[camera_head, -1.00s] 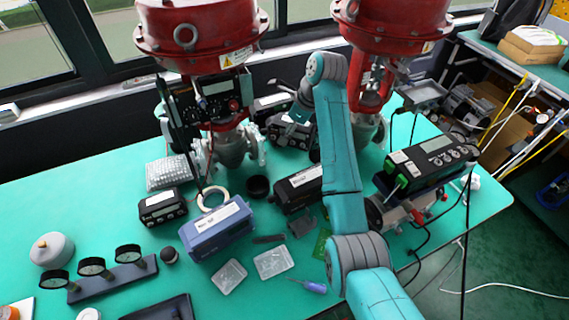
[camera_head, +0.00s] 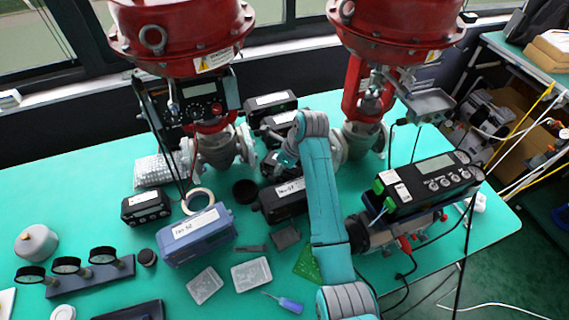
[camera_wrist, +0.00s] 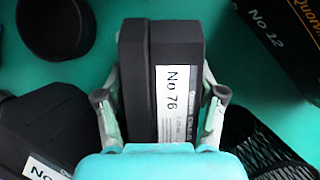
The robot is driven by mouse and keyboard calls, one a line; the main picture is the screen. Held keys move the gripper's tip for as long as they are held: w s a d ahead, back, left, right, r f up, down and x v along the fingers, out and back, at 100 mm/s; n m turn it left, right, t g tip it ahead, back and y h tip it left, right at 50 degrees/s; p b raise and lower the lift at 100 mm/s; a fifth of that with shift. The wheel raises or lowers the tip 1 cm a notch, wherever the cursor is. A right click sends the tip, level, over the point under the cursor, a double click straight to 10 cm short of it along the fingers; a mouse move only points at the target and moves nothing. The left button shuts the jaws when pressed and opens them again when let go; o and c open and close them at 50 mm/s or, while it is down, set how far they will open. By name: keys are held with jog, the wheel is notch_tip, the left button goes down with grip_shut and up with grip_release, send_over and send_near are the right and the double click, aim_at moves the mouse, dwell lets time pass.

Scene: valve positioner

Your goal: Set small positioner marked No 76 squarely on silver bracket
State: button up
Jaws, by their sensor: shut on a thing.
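The small black positioner (camera_wrist: 160,50) with the white "No 76" label fills the middle of the wrist view. My gripper (camera_wrist: 162,85) is shut on it, one finger along each long side. In the head view my gripper (camera_head: 284,157) is low over the back middle of the table, between the two valves; the held positioner is mostly hidden by my arm there. Whether it touches the table cannot be told. A silver bracket (camera_head: 432,105) like a flat metal plate juts from the right-hand red valve's yoke, to the right of my gripper. Its top looks bare.
A black box marked "No 12" (camera_wrist: 268,45) lies close by. Another black box (camera_head: 283,203) and a blue box (camera_head: 197,236) lie nearer. A black cup (camera_head: 245,191) stands left. The right valve (camera_head: 365,100) and a large green-tabbed positioner (camera_head: 425,185) flank my arm.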

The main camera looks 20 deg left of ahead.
jog(key=shift+f, duration=0.1)
jog(key=o, duration=1.7)
jog(key=shift+f, duration=0.1)
